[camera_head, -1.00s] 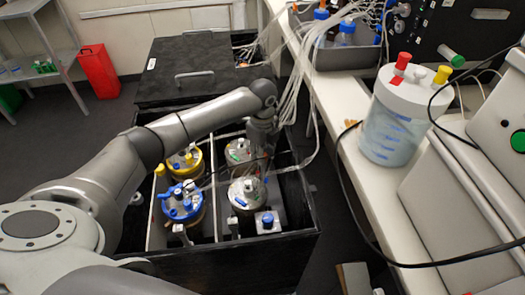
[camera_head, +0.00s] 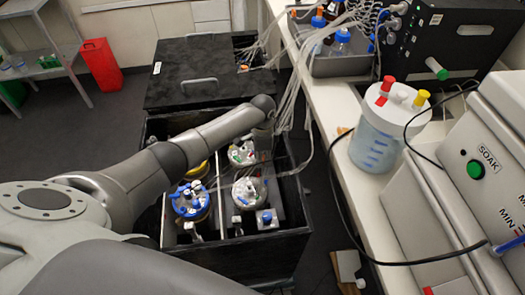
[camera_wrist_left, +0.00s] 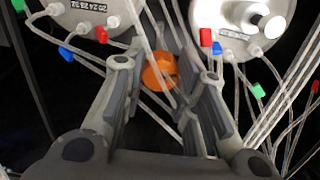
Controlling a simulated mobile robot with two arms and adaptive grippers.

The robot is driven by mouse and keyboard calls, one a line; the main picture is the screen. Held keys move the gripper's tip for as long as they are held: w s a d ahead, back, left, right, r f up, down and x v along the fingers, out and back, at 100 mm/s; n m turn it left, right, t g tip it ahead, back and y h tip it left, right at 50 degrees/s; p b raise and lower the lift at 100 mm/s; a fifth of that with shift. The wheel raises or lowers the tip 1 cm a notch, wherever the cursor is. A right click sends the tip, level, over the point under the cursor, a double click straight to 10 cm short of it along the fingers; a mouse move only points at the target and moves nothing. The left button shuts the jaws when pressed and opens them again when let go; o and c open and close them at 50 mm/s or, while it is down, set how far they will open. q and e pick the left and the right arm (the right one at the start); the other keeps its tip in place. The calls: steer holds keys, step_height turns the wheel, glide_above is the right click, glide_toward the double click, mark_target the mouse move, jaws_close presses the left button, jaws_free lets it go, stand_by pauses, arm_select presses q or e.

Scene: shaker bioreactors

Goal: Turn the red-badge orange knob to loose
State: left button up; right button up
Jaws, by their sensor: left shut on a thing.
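The orange knob (camera_wrist_left: 158,71) is low between the two fingers of my left gripper (camera_wrist_left: 165,70) in the left wrist view. The gripper is shut on it; thin tubes cross in front and partly cover it. No red badge on the knob can be made out. In the head view my left gripper (camera_head: 263,146) points down into the black shaker box (camera_head: 245,253), at the right of the back vessel (camera_head: 242,153). Its fingertips and the knob are hidden there. My right gripper is not in view.
A blue-topped vessel (camera_head: 190,201) and a white-topped vessel (camera_head: 249,191) stand in front of the gripper. Tubes (camera_head: 292,95) hang close to its right. A white bench (camera_head: 345,170) with a large white container (camera_head: 385,140) lines the right side.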

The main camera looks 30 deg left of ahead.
arm_select(q)
steer(key=n+p, duration=0.2)
steer(key=shift+r+n, duration=0.15)
steer(key=shift+n, duration=0.25)
steer(key=n+p, duration=0.2)
steer(key=n, duration=0.1)
steer(key=shift+n, duration=0.3)
steer(key=n+p, duration=0.1)
steer(key=n, duration=0.2)
steer(key=shift+n+p, duration=0.7)
steer(key=shift+n, duration=1.1)
steer(key=o, duration=1)
steer(key=shift+o, duration=0.2)
